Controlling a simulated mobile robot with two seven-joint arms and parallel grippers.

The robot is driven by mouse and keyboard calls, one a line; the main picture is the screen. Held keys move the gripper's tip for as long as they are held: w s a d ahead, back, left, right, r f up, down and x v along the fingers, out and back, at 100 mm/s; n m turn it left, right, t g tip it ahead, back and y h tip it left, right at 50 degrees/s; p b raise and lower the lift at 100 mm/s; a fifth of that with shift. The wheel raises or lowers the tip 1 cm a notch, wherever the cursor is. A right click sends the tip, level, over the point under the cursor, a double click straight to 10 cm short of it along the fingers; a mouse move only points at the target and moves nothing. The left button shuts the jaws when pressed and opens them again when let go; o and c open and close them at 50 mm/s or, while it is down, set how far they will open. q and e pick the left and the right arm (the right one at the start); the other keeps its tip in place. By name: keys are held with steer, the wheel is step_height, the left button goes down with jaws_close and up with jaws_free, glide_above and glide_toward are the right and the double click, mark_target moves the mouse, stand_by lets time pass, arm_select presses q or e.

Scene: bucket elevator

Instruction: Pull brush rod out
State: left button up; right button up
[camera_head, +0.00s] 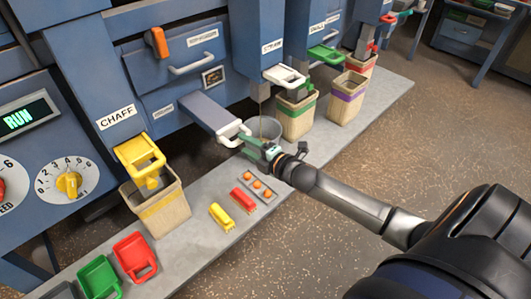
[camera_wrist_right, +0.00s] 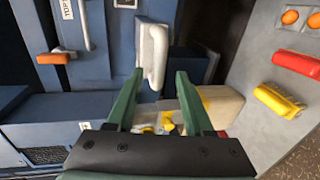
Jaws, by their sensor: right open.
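No part is clearly readable as the brush rod. A grey slab-like part (camera_head: 208,112) juts from the blue machine and ends in a white loop handle (camera_head: 233,134). The white handle also shows in the right wrist view (camera_wrist_right: 153,50), just beyond and between the fingertips. My right gripper (camera_head: 258,147) is close to this handle, with its green fingers (camera_wrist_right: 158,76) spread and nothing held. An orange handle (camera_head: 158,42) sits higher on the machine front; it also shows in the right wrist view (camera_wrist_right: 56,58). My left gripper is out of view.
Red (camera_head: 243,198) and yellow (camera_head: 221,216) brushes and a tray of orange balls (camera_head: 270,192) lie on the grey platform (camera_head: 205,245). Paper bags, one under the yellow chaff spout (camera_head: 140,156), line the machine.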

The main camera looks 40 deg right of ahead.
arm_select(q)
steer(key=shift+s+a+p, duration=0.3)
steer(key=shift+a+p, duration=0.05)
arm_select(e)
steer(key=v, duration=0.9)
arm_select(q)
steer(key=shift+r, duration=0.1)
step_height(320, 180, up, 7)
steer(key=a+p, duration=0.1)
steer(key=p, duration=0.7)
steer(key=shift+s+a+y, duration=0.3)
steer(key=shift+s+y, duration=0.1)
arm_select(e)
steer(key=s+a+f+m+g, duration=0.3)
steer(key=s+a+f+m, duration=0.1)
steer(key=s+a+m, duration=0.3)
steer(key=s+a+f+m+g, duration=0.3)
steer(key=s+a+f+m, duration=0.2)
steer(key=s+a+m, duration=0.3)
steer(key=s+m, duration=0.2)
steer(key=shift+s+a+f+m, duration=0.15)
steer(key=shift+s+f+m, duration=0.05)
steer(key=shift+s+m, duration=0.1)
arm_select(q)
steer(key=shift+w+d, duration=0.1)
